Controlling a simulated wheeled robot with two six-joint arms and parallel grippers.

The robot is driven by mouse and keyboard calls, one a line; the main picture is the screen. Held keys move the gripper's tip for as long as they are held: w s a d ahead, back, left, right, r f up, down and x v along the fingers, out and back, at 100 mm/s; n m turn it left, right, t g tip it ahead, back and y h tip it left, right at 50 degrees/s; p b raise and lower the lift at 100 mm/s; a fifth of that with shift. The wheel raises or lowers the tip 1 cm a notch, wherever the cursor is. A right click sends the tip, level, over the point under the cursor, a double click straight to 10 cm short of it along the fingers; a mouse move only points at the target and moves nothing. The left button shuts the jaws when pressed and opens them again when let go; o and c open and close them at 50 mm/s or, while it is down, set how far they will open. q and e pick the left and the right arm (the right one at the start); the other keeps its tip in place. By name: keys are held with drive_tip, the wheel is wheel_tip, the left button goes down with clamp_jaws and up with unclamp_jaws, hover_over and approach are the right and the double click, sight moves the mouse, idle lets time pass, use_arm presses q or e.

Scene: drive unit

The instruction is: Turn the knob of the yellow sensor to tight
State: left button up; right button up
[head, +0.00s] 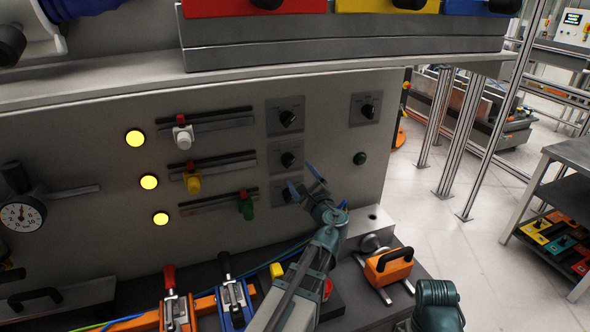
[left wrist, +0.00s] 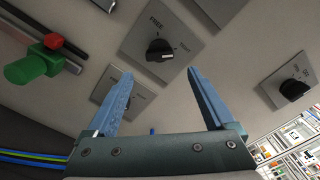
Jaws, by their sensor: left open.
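The yellow sensor (head: 192,181) sits on the middle rail of the upright grey panel, beside a lit yellow lamp. In line with it to the right is a black knob (head: 289,160) on a grey plate; in the left wrist view this knob (left wrist: 159,48) has a "FREE" label and a second, blurred label. Its exact setting is hard to tell. My left gripper (head: 302,180) is open and empty, its blue fingers spread just below this knob and in front of the lowest knob, partly hiding that one. The knob appears between and beyond the fingertips (left wrist: 160,71). My right gripper is out of view.
A white sensor (head: 183,136) and a green sensor (head: 246,207) sit on the rails above and below. Other knobs are above (head: 287,118) and at the right (head: 367,109).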

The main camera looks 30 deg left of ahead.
sight(293, 162)
use_arm(q)
drive_tip(key=v, duration=0.7)
drive_tip(key=shift+w+a, duration=0.1)
drive_tip(key=x, duration=1.3)
drive_tip(key=shift+w+a, duration=0.2)
drive_tip(key=shift+a, duration=0.15)
drive_tip(key=n, duration=1.1)
drive_tip(key=shift+d+r+p, duration=0.1)
drive_tip(key=shift+r+p, duration=0.3)
drive_tip(key=n, duration=0.3)
drive_tip(key=shift+n, duration=0.4)
idle(0.8)
